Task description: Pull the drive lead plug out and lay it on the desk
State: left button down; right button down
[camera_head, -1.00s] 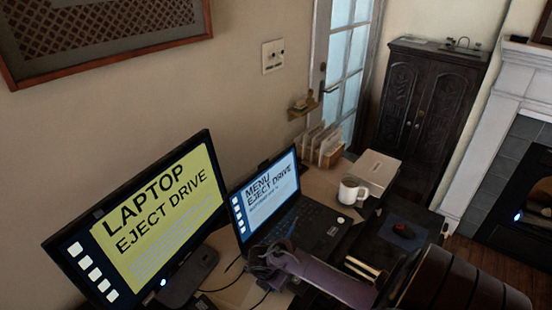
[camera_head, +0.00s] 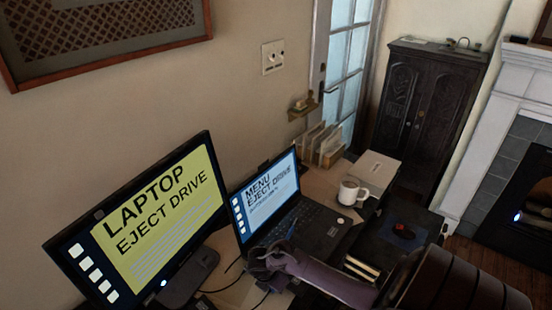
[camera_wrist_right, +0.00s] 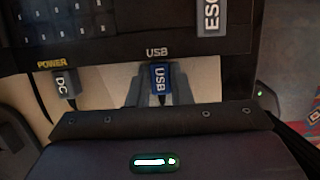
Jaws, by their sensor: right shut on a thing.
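The drive lead plug is the blue plug marked USB (camera_wrist_right: 160,80) in the right wrist view. Its upper end meets the laptop's edge below the USB label; I cannot tell how deep it sits. My right gripper (camera_wrist_right: 160,92) is shut on it, one grey finger on each side. In the head view my right gripper (camera_head: 262,264) is at the laptop's (camera_head: 318,225) near left side and hides the plug. The desk (camera_head: 240,291) shows bare near the gripper. My left gripper is not in view.
A DC plug (camera_wrist_right: 65,84) sits left of the blue plug under the POWER label. The monitor (camera_head: 150,220) stands left, reading "LAPTOP EJECT DRIVE"; the laptop screen (camera_head: 265,195) reads "MENU EJECT DRIVE".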

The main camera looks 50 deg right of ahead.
aim_at(264, 300)
jog(key=shift+s+a+p, duration=0.15)
jog(key=shift+a+p, duration=0.2)
jog(key=shift+a, duration=1.1)
jog(key=shift+s+a+p, duration=0.15)
jog(key=shift+a+p, duration=0.2)
jog(key=shift+a, duration=1.05)
